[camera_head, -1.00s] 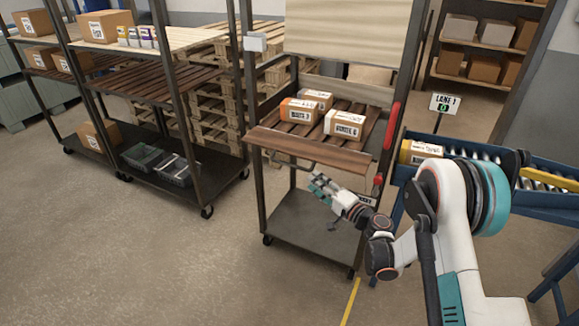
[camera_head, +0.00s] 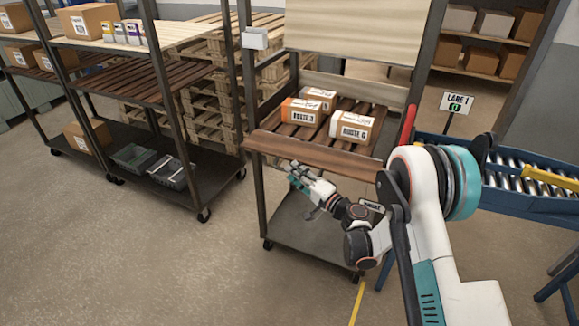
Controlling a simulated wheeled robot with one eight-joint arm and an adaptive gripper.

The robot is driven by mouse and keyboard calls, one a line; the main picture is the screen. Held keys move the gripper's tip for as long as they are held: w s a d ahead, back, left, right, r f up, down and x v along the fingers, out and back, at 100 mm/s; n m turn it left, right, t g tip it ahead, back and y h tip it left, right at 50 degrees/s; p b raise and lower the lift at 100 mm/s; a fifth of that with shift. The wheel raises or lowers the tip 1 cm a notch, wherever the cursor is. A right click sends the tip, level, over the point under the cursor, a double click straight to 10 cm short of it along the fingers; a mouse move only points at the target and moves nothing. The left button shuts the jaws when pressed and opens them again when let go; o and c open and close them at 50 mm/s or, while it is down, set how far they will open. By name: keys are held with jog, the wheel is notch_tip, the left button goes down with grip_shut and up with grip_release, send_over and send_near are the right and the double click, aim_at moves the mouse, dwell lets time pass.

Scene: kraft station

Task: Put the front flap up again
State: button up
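The front flap (camera_head: 310,154) is a brown wooden board along the front edge of the cart's slatted shelf (camera_head: 340,108). It is folded down and slopes outward, below the level of the boxes. My gripper (camera_head: 294,176) is just below and in front of the flap, near the middle of its lower edge. I cannot tell whether it touches the flap. The fingers are too small to show whether they are open or shut, and I see nothing held. Several labelled boxes lie on the shelf, among them a Route 6 box (camera_head: 351,128).
A red handle (camera_head: 408,125) is on the cart's right post. A blue roller conveyor (camera_head: 535,200) with a Lane 1 sign (camera_head: 457,103) stands at the right. Another rack (camera_head: 180,175) stands at the left. Floor is clear at the front left.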

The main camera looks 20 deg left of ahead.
jog(key=shift+w+a+r, duration=0.1)
jog(key=shift+w+a, duration=0.1)
jog(key=shift+a, duration=0.25)
grip_shut()
jog(key=shift+r, duration=0.1)
